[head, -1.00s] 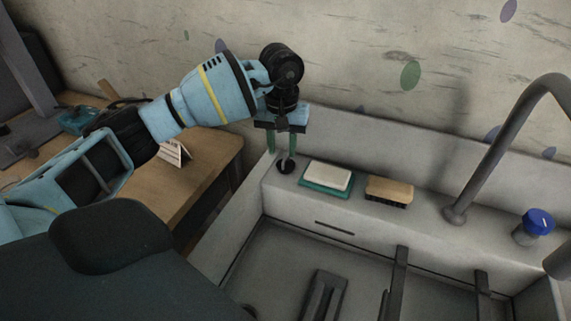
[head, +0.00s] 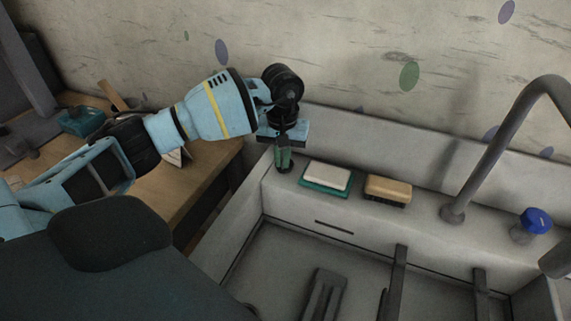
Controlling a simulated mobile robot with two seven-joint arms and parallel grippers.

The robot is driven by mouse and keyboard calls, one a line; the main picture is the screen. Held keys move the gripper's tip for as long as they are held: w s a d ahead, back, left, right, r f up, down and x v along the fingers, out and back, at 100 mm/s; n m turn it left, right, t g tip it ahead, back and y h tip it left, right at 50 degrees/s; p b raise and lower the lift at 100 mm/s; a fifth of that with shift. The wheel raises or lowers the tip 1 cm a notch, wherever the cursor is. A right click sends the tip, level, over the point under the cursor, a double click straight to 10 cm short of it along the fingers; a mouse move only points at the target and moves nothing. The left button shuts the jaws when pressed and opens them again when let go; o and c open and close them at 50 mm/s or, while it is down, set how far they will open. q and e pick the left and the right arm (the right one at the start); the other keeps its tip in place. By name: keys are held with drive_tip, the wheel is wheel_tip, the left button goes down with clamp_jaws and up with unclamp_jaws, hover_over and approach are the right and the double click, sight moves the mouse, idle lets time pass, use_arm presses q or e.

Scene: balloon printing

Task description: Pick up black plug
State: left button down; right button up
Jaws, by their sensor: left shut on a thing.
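The black plug (head: 284,169) sits on the left end of the sink's back ledge (head: 430,204). Only a small dark part of it shows under my fingers. My left gripper (head: 284,160) points straight down over it, its green fingers drawn together and shut on the plug. The plug appears to be still at ledge height. My right gripper is not in view.
A white soap on a green dish (head: 314,188) lies just right of the plug, with a wooden brush (head: 387,190) beyond it. A grey faucet (head: 455,212) and a blue-topped knob (head: 536,221) stand farther right. The wall is close behind.

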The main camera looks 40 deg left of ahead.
use_arm(q)
drive_tip(key=shift+r, duration=0.15)
drive_tip(key=shift+r, duration=0.55)
wheel_tip(320, 180, up, 2)
drive_tip(key=shift+r+b, duration=0.15)
drive_tip(key=shift+b, duration=0.15)
drive_tip(key=s+d, duration=0.3)
drive_tip(key=d, duration=0.4)
drive_tip(key=s+d+r+b, duration=0.1)
drive_tip(key=s+d, duration=0.3)
drive_tip(key=d, duration=0.3)
drive_tip(key=shift+d+r, duration=0.15)
drive_tip(key=shift+d, duration=0.05)
